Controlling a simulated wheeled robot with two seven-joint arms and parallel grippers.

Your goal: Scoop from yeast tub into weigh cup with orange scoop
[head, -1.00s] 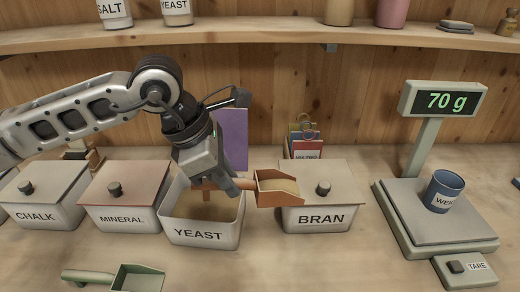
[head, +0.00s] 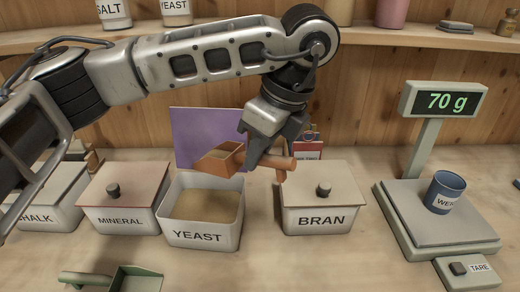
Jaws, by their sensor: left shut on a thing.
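The orange scoop (head: 221,160) is in the head view, above the back of the yeast tub, its bowl pointing left and holding some tan powder. My left gripper (head: 267,170) is shut on the scoop's handle, between the yeast tub and the bran tub. The yeast tub (head: 200,236) is open, with tan powder inside. The blue weigh cup (head: 444,191) stands upright on the scale (head: 418,226) at the right; its inside is not clearly visible. The scale's display (head: 443,101) reads 70 g. My right gripper is not in view.
Lidded mineral (head: 123,200) and bran (head: 323,195) tubs flank the yeast tub, with a chalk tub (head: 50,200) at far left. A green scoop (head: 125,279) lies in front. A purple panel (head: 196,133) stands behind. The counter between bran tub and scale is clear.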

